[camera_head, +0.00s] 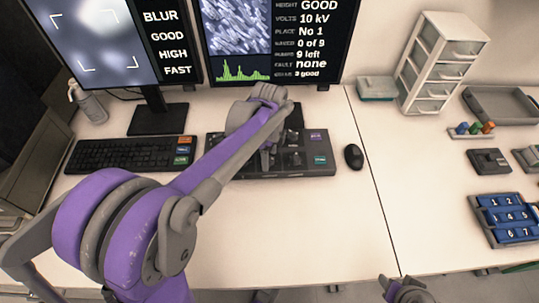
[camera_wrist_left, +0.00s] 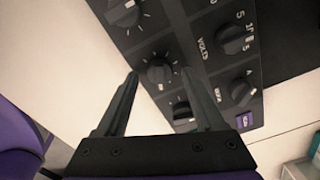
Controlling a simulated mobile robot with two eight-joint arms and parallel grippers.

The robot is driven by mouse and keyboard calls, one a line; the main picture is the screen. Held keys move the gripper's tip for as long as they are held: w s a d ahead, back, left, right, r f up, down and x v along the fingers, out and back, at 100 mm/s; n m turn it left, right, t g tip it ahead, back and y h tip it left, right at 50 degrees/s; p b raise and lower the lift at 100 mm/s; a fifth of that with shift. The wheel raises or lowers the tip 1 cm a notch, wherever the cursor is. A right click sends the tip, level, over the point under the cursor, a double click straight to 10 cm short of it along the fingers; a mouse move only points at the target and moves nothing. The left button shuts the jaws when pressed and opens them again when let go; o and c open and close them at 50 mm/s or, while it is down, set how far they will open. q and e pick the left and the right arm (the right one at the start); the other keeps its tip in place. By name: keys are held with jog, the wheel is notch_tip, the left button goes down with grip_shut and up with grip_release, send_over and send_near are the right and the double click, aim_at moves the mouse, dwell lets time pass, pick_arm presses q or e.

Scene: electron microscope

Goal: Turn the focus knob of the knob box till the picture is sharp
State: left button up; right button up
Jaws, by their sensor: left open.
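The dark knob box (camera_head: 300,171) lies on the desk below the monitors, partly hidden by my left arm in the head view. My left gripper (camera_wrist_left: 160,73) is open over it. In the left wrist view a round black knob (camera_wrist_left: 158,76) sits between its two fingertips, one on each side; I cannot tell whether they touch it. The knob's label is not readable. The left monitor (camera_head: 95,40) shows a blurred bright picture and the word BLUR. My right gripper (camera_head: 405,291) is at the bottom edge, away from the box, its jaws unclear.
Other knobs (camera_wrist_left: 236,40) lie close around the gripper. A keyboard (camera_head: 130,154) is left of the box and a mouse (camera_head: 353,156) right. The second monitor (camera_head: 285,40) stands behind. A drawer unit (camera_head: 440,62) and blue numbered tray (camera_head: 508,218) are at the right. The front desk is clear.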

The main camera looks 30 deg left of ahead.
pick_arm(q)
grip_shut()
dwell(0.3)
dwell(0.3)
jog(key=n, duration=0.7)
jog(key=shift+n+p, duration=0.3)
jog(key=shift+p, duration=0.1)
jog(key=n, duration=0.4)
jog(key=shift+a+n, duration=0.1)
jog(key=shift+n, duration=2.1)
